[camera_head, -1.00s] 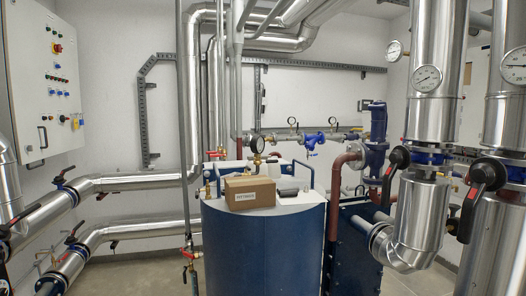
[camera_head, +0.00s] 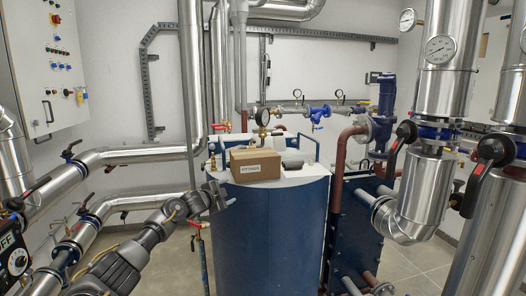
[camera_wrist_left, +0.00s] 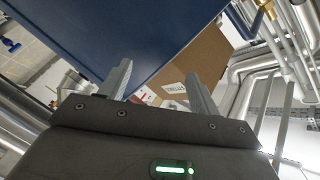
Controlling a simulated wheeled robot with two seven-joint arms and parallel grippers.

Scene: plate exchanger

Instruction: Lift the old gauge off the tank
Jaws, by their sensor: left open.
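The round dial gauge (camera_head: 262,117) stands upright on a brass fitting (camera_head: 262,132) at the top of the blue tank (camera_head: 268,235). The cardboard box (camera_head: 255,163) on the tank top is in front of it and hides the foot of the fitting. My left gripper (camera_head: 226,197) is open and empty, in front of the tank's upper left side, below and left of the box and well apart from the gauge. In the left wrist view its two fingers (camera_wrist_left: 158,88) are spread, with the box (camera_wrist_left: 200,60) and the blue tank (camera_wrist_left: 130,35) beyond them. My right gripper does not show.
A small dark grey object (camera_head: 292,159) lies beside the box on the tank top. Thick silver pipes (camera_head: 140,153) run at the left and large insulated pipes (camera_head: 441,100) stand at the right. A red-handled valve (camera_head: 195,226) is close to my left gripper.

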